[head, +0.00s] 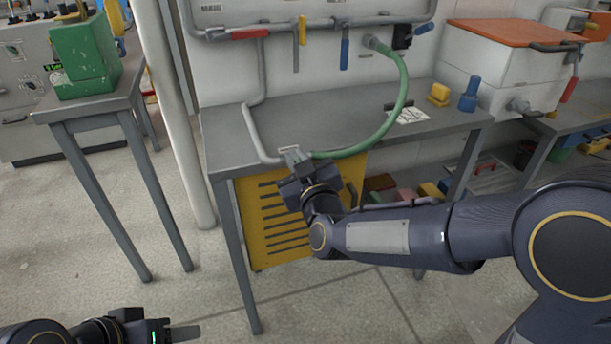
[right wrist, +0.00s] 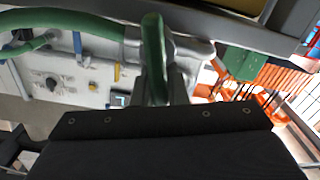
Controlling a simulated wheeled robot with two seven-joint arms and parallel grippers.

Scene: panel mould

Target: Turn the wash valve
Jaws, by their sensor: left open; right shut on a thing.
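My right gripper (head: 293,160) is at the front edge of the grey bench, where a grey pipe meets a green hose (head: 395,108). In the right wrist view it is shut on a green lever (right wrist: 154,55), which stands upright in the picture between the fingers, beside a grey metal fitting (right wrist: 195,50). The lever looks like the wash valve's handle; in the head view my gripper hides it. The hose also shows in the right wrist view (right wrist: 70,20). My left gripper (head: 180,333) is open and empty, partly cut off at the bottom left, far from the valve.
On the bench (head: 320,112) are a paper, a yellow block (head: 438,94) and a blue object (head: 470,94). A green container (head: 84,58) stands on the left table. The floor in front is clear.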

